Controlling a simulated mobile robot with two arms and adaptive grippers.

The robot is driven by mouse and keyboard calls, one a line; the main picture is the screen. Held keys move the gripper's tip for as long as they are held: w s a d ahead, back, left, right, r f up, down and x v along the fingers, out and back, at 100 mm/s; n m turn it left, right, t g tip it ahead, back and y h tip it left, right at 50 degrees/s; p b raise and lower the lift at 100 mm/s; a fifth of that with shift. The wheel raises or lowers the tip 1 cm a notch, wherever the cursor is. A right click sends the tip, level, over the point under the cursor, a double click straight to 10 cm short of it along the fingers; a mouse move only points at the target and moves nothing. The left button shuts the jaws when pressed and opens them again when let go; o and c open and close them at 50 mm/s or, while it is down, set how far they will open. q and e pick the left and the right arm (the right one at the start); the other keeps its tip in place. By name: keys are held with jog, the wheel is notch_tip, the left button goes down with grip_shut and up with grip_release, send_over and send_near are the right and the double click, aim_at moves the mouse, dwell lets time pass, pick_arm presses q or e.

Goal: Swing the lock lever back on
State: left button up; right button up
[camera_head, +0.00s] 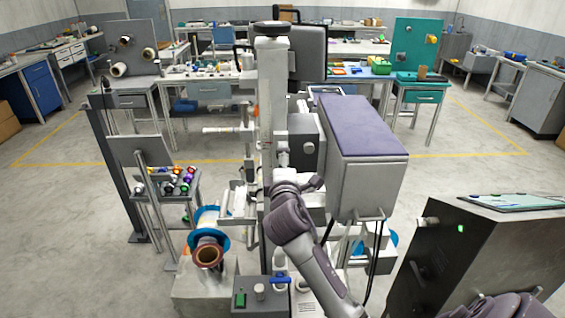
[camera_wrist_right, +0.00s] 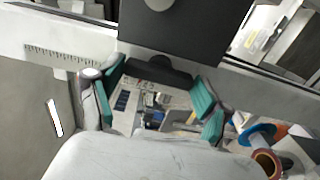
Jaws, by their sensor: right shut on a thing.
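My right gripper (camera_wrist_right: 155,92) is in the right wrist view, with a teal-padded finger on each side. Between the fingers is a dark rounded piece (camera_wrist_right: 157,69), shut in the gripper; I take it for the grip of the lock lever. The rest of the lever is not clear, and its angle cannot be told. In the head view my right arm reaches up to the tall machine column (camera_head: 272,110), and the lever is hidden behind my wrist. My left gripper is not in view.
A grey box with a purple top (camera_head: 360,125) stands just right of my arm. A blue-flanged reel (camera_head: 208,218) is at lower left of the column. A dark cabinet (camera_head: 465,250) stands at the right.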

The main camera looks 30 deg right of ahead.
jog(key=o, duration=1.1)
jog(key=v, duration=1.2)
jog(key=shift+f, duration=0.1)
